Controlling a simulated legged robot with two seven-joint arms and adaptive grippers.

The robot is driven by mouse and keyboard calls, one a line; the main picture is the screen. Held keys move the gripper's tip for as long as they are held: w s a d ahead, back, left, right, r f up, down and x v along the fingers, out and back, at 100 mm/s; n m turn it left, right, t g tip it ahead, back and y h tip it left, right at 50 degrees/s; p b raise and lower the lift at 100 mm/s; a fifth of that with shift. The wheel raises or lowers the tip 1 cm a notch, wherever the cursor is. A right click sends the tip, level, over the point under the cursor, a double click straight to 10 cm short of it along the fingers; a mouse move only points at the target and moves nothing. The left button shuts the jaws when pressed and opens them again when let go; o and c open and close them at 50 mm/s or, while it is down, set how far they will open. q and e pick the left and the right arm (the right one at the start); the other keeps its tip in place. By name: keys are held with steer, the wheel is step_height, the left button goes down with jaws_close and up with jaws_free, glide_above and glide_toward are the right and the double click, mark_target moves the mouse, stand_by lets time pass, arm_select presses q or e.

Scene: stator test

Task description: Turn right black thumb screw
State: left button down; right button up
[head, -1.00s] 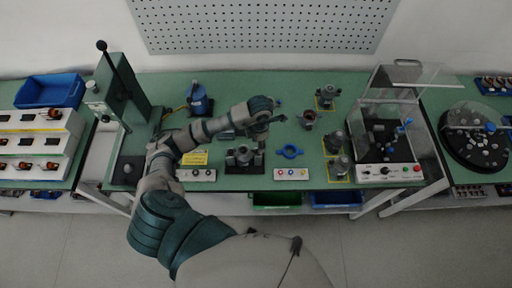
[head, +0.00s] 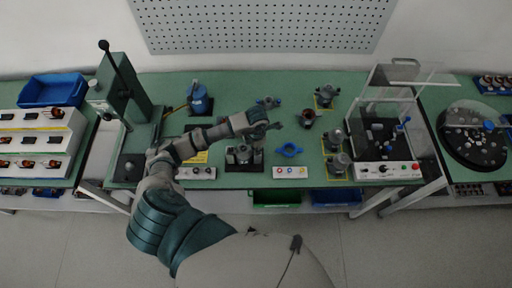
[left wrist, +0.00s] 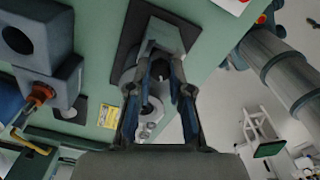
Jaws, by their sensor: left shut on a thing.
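A grey metal fixture (head: 240,157) stands on a black plate near the middle of the front table edge. It also shows in the left wrist view (left wrist: 166,36) beyond my fingers. My left gripper (head: 274,126) is over the right side of this fixture, and in the left wrist view (left wrist: 160,70) its two fingers straddle a small dark part at the fixture. The gripper is shut on this part, which I take for the right black thumb screw. Most of the screw is hidden by the fingers, and its turn angle cannot be seen. My right gripper is out of view.
A blue ring (head: 288,150) lies right of the fixture. Button boxes stand at the front edge, including a white one (head: 291,172). A press (head: 120,90) stands at the left and a clear-covered machine (head: 392,135) at the right. Grey motor parts (head: 337,163) stand between.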

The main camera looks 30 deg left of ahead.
arm_select(q)
steer(key=shift+d, duration=0.4)
steer(key=shift+w+a, duration=0.1)
steer(key=shift+a, duration=0.35)
steer(key=shift+d, duration=0.1)
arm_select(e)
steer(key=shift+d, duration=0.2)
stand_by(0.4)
